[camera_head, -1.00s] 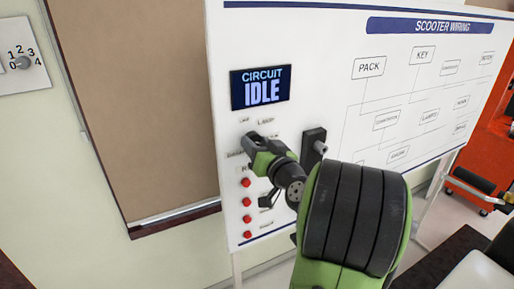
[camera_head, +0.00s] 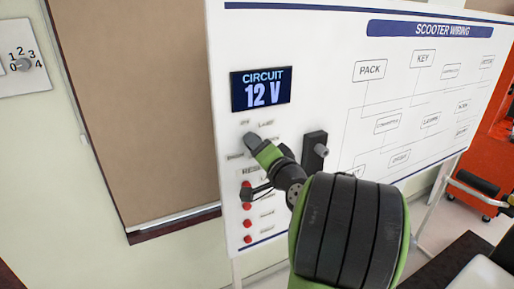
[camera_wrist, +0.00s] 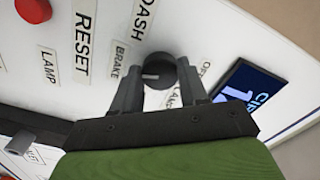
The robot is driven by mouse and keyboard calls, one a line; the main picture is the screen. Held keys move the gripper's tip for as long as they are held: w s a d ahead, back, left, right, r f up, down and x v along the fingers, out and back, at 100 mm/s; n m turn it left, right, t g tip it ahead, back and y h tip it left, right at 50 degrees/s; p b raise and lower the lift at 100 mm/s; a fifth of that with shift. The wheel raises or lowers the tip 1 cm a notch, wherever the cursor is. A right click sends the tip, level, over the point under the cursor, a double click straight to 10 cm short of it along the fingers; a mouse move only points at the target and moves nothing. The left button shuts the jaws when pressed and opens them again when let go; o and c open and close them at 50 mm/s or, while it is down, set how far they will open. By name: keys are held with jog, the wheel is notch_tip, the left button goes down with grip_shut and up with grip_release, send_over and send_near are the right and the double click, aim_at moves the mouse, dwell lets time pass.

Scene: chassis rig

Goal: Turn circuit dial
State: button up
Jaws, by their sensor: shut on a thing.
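The circuit dial (camera_wrist: 158,68) is a round dark knob with a pale mark, seen in the wrist view on the white board. My gripper (camera_wrist: 158,90) is shut on it, one finger on each side. In the head view my gripper (camera_head: 256,143) reaches the board below the display and hides the dial. The circuit display (camera_head: 261,89) reads "CIRCUIT 12 V"; part of it also shows in the wrist view (camera_wrist: 250,93). Labels surround the dial, among them "DASH" and "BRAKE" in the wrist view.
Several red buttons (camera_head: 247,210) run down the board below my gripper. A dark block with a grey peg (camera_head: 316,151) sticks out just right of my gripper. A numbered dial plate (camera_head: 22,62) is on the wall at far left. An orange cabinet (camera_head: 490,185) stands at right.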

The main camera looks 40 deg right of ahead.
jog(key=shift+m, duration=0.3)
jog(key=o, duration=1.1)
jog(key=shift+c, duration=0.2)
jog(key=shift+s, duration=0.15)
jog(key=b+v, duration=0.5)
jog(key=v, duration=1)
jog(key=shift+s, duration=0.25)
jog(key=shift+a, duration=0.15)
